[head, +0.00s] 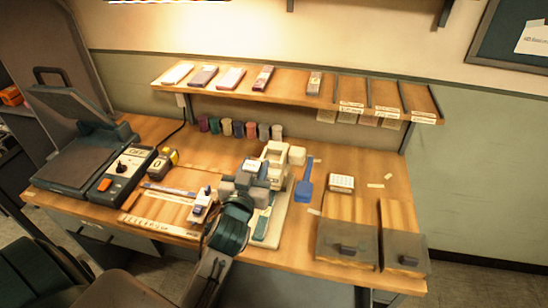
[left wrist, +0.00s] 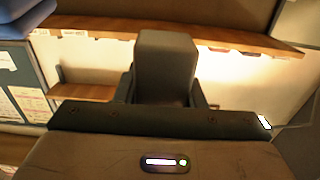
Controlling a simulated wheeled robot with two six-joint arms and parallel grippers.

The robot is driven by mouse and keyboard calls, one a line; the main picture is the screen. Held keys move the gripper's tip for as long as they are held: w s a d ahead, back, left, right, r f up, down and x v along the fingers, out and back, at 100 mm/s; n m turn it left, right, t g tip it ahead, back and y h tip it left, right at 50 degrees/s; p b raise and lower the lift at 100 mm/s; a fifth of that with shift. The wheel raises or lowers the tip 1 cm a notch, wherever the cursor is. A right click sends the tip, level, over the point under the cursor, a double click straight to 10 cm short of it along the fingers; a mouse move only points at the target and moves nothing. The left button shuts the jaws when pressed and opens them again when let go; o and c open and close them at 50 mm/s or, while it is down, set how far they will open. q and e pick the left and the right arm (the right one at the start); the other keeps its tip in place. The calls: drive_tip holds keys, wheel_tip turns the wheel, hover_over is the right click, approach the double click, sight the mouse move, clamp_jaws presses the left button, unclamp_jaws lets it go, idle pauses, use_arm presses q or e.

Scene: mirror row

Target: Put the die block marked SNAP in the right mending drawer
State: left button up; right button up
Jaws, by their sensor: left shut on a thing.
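My left gripper (head: 252,182) is above the middle of the bench and is shut on a grey block (left wrist: 167,62). In the head view the block (head: 255,166) seems to have a pale top face; I cannot read any marking on it. In the left wrist view the block sits between the two fingers. Two drawer units with dark grey fronts and dark handles are at the bench's right end: the left drawer (head: 345,233) and the narrower right drawer (head: 402,243). The gripper is left of both and apart from them. My right gripper is not in view.
A cream press-like device (head: 274,152) stands close behind the gripper. A shelf (head: 290,88) with several small blocks runs above. A hinged machine (head: 80,150) stands left.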

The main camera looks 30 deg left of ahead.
use_arm(q)
drive_tip(key=shift+s+r, duration=0.1)
drive_tip(key=p+x, duration=0.1)
drive_tip(key=x, duration=0.3)
drive_tip(key=f+p+x, duration=0.1)
drive_tip(key=p+x, duration=0.1)
drive_tip(key=x, duration=0.3)
drive_tip(key=d+p+x, duration=0.1)
drive_tip(key=x, duration=0.3)
drive_tip(key=shift+w+f, duration=0.15)
drive_tip(key=shift+w, duration=0.4)
drive_tip(key=shift+w+a+f+p, duration=0.1)
drive_tip(key=shift+w+p, duration=0.25)
drive_tip(key=shift+w, duration=0.2)
drive_tip(key=shift+w+a, duration=0.1)
drive_tip(key=shift+w, duration=0.5)
wheel_tip(320, 180, down, 3)
drive_tip(key=shift+r, duration=0.15)
drive_tip(key=shift+f, duration=0.35)
